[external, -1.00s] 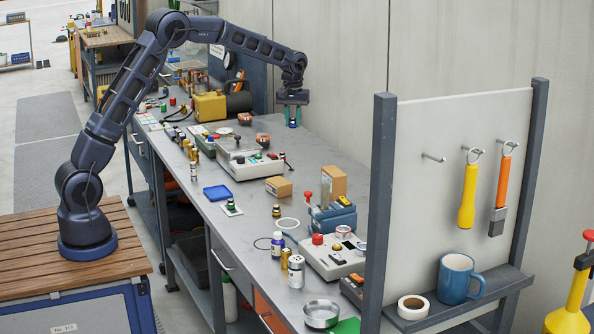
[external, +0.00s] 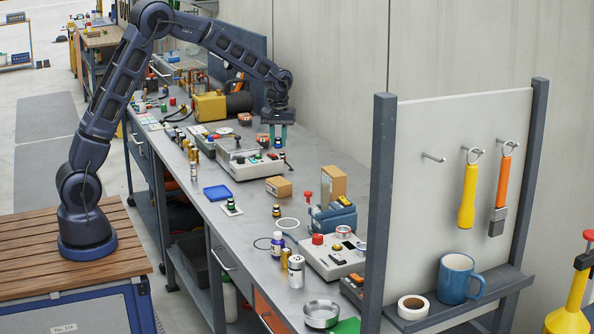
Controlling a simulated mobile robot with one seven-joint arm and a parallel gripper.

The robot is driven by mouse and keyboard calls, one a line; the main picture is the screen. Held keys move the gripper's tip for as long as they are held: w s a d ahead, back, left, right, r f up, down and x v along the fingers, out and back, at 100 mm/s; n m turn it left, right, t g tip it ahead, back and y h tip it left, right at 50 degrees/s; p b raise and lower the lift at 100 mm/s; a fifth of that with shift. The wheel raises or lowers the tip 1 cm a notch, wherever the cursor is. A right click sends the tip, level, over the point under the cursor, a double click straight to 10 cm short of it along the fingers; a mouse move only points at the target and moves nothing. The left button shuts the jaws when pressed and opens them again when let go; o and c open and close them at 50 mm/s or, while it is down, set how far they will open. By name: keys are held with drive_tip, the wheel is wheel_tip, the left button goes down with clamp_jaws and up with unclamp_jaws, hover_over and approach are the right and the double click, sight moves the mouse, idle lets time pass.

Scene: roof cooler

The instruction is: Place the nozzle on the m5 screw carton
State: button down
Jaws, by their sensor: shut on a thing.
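My gripper (external: 277,144) is shut on a small blue thing (external: 278,142), likely the nozzle, mostly hidden between the fingers. It hangs over the far part of the bench, in front of the grey control box in the picture; the exact height is hard to tell. Two brown cardboard cartons stand on the bench nearer the camera: a low one (external: 279,187) and a taller upright one (external: 334,181). Their print is too small to read, so I cannot tell which is the m5 screw carton. The gripper is apart from both cartons.
The grey control box (external: 243,166) with buttons and a lever stands just left of the gripper. A blue tray (external: 217,193), a blue machine (external: 335,219) and a white ring (external: 288,224) lie around the cartons. Bare bench (external: 315,155) lies right of the gripper.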

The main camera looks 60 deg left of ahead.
sight(279, 181)
wheel_tip(279, 181, down, 12)
drive_tip(key=shift+f, duration=0.1)
idle(0.5)
drive_tip(key=c, duration=1.2)
unclamp_jaws()
drive_tip(key=shift+f, duration=0.1)
